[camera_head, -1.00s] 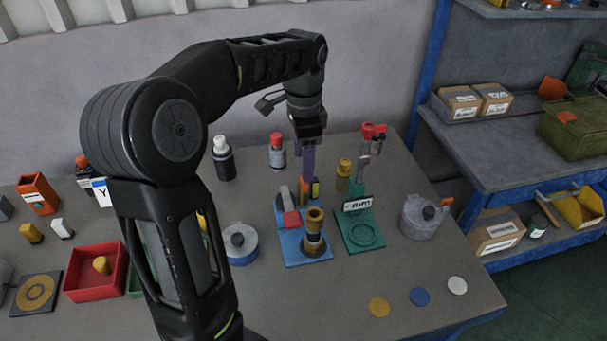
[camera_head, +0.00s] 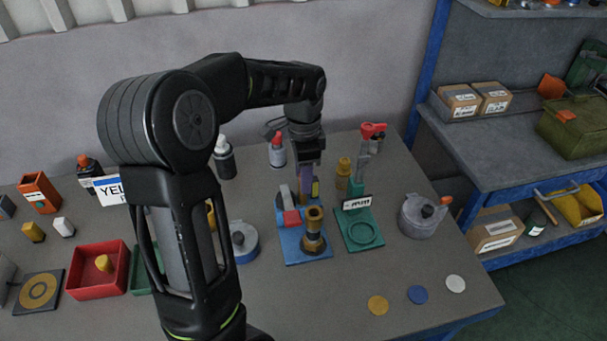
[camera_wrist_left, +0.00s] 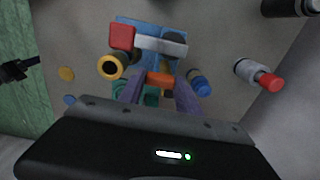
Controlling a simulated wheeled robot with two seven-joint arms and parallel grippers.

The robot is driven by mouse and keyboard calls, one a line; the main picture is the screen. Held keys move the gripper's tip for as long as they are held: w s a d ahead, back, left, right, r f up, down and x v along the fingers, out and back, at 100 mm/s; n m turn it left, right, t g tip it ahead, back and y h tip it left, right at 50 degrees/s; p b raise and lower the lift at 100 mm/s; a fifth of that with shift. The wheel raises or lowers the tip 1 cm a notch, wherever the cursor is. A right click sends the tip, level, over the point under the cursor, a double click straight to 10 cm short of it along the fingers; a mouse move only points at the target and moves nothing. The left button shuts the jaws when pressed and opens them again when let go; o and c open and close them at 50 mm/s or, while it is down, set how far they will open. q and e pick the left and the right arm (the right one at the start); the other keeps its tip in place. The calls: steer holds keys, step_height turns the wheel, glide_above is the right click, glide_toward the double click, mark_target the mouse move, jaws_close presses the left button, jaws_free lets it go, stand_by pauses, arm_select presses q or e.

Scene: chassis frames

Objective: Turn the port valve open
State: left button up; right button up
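A blue-based fixture (camera_head: 297,257) stands mid-table, with a grey lever with a red end (camera_head: 291,217) and an upright brass fitting (camera_head: 314,232). Its base also shows in the left wrist view (camera_wrist_left: 137,24). My left gripper (camera_head: 305,190) points down behind the brass fitting. Its purple fingers are apart, either side of an orange piece (camera_wrist_left: 160,80); contact is unclear.
A bottle with a red cap (camera_head: 277,153) and a yellow bottle (camera_head: 343,173) stand behind the fixtures. A grey lidded pot (camera_head: 420,222) is right. Several discs lie front right, with clear table around them. A dark clawed shape (camera_wrist_left: 18,70), possibly my right gripper, shows left in the wrist view.

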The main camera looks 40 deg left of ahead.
arm_select(q)
jaws_close()
steer(key=shift+n, duration=0.4)
steer(key=n, duration=0.3)
steer(key=shift+w+b, duration=0.2)
steer(key=shift+b, duration=0.15)
steer(key=n, duration=0.4)
steer(key=shift+w+d, duration=0.1)
steer(key=shift+w, duration=0.05)
steer(key=shift+w+n+b, duration=0.2)
steer(key=shift+n+b, duration=0.05)
steer(key=shift+n, duration=1.8)
steer(key=shift+w+n+b, duration=0.15)
steer(key=shift+n+b, duration=0.05)
steer(key=shift+n, duration=1.85)
